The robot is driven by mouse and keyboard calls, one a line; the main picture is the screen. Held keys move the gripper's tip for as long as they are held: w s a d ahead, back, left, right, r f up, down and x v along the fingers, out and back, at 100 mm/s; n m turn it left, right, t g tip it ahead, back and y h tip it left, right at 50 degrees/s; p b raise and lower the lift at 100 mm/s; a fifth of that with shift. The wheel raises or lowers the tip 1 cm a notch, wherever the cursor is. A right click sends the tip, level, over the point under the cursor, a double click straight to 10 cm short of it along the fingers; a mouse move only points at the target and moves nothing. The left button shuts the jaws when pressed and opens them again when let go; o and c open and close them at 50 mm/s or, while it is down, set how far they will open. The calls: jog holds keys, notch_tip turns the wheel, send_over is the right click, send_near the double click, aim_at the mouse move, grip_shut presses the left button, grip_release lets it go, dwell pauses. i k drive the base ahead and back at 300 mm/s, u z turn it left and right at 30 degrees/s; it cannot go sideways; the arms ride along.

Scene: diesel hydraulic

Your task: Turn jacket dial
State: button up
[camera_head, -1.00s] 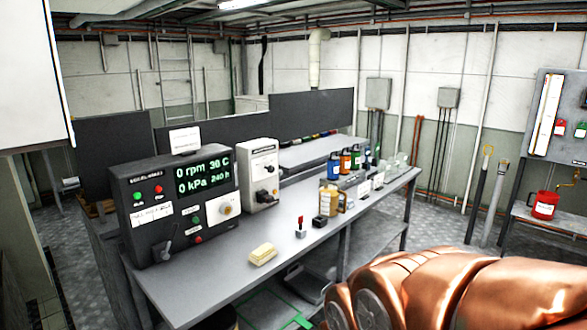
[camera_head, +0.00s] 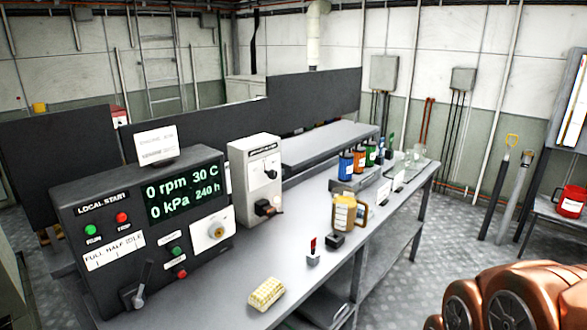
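A dark local start panel (camera_head: 100,214) stands on the left end of the bench. A white square plate with a round dial (camera_head: 215,229) is on its right side, apparently the jacket dial; its label is too small to read. The panel's green display (camera_head: 183,189) reads 0 rpm, 30 C, 0 kPa and 240 h. A light grey box (camera_head: 255,182) with a black knob and a lower black handle stands just right of the panel. My gripper is out of view; only copper-coloured arm links of mine show at the lower right, apart from the bench.
The grey bench (camera_head: 292,240) holds a folded yellow cloth (camera_head: 267,292), a small red-levered switch (camera_head: 313,250), a black block (camera_head: 334,240), a tan jug (camera_head: 345,213) and several coloured bottles. A lever (camera_head: 139,290) sticks out of the panel front. Floor (camera_head: 440,236) right of the bench is clear.

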aim_at(273, 174)
jog(key=u, duration=0.15)
jog(key=i, duration=0.75)
jog(key=u, duration=0.8)
jog(key=i, duration=0.5)
jog(key=u, duration=0.4)
